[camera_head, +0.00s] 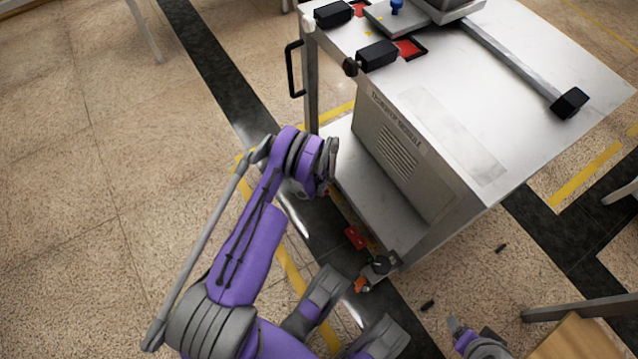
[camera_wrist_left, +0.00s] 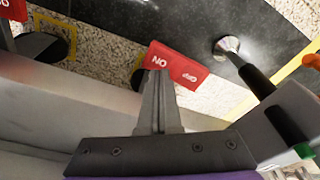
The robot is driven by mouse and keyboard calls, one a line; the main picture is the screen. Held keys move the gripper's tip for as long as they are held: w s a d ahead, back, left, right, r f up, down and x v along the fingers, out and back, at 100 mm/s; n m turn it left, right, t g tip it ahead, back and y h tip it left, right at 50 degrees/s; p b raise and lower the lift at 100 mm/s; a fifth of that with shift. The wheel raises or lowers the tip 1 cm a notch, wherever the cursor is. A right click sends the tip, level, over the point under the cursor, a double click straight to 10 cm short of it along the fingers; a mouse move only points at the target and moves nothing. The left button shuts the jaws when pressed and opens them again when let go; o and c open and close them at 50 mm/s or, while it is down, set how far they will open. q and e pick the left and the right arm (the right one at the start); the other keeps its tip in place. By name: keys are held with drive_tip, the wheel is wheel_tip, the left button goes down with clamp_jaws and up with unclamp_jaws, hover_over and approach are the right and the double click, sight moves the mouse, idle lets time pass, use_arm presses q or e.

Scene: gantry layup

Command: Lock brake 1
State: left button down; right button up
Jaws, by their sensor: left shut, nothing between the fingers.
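My left gripper (camera_wrist_left: 157,82) is shut and empty in the left wrist view. Another red pedal (camera_wrist_left: 12,9) is cut off at the top left corner. In the head view my left arm reaches to the near left side of the wheeled cart (camera_head: 405,150), and its wrist hides the fingers. A red pedal (camera_head: 355,237) shows low beside the cart. No number marks brake 1.
A foot post (camera_wrist_left: 228,45) with a shiny base stands right of the pedal, with an orange part (camera_wrist_left: 312,61) at the edge. An orange part (camera_head: 361,285) also sits low at the cart's near corner. A black handle (camera_head: 293,68) sticks out from the cart. Open floor (camera_head: 90,190) lies left.

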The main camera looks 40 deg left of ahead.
sight(323, 190)
use_arm(q)
wheel_tip(323, 190, up, 5)
drive_tip(key=shift+r+p, duration=0.1)
drive_tip(key=shift+p, duration=0.9)
